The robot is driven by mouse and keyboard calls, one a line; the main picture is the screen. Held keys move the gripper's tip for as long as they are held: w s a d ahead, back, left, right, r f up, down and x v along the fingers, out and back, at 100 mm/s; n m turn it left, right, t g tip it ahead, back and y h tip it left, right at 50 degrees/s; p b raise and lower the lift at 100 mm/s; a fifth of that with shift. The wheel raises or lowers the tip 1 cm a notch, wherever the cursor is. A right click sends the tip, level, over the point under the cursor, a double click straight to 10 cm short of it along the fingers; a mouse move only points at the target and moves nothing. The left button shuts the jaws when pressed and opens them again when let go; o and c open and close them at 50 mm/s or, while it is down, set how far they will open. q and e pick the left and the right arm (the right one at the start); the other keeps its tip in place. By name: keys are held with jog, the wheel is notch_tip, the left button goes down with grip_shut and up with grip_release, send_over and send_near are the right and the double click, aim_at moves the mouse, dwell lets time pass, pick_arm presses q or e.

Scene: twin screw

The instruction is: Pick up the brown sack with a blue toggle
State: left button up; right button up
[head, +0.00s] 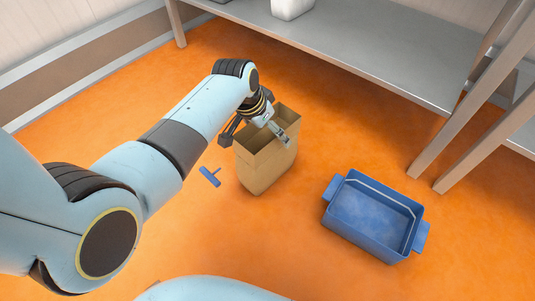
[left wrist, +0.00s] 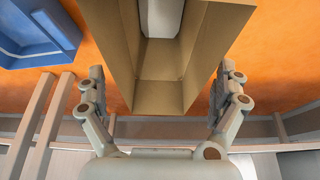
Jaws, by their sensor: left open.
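The brown sack (head: 267,165) stands upright on the orange floor with its top open. In the left wrist view the sack (left wrist: 160,95) fills the middle, and something white (left wrist: 160,18) shows between its walls. A blue T-shaped toggle (head: 210,177) shows just left of the sack in the head view; I cannot tell whether it is joined to it. My left gripper (head: 256,131) is open at the sack's top, with one finger on either side. In the left wrist view both fingers of the gripper (left wrist: 159,93) flank the sack, with gaps. My right gripper is out of view.
A blue bin (head: 375,216) with side handles stands on the floor to the right, and also shows in the left wrist view (left wrist: 38,32). A grey shelf (head: 360,52) with wooden legs stands behind, bearing a white container (head: 291,8). Floor between sack and bin is clear.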

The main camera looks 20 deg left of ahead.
pick_arm(q)
jog(key=shift+f, duration=0.2)
dwell(0.3)
jog(key=c, duration=1.3)
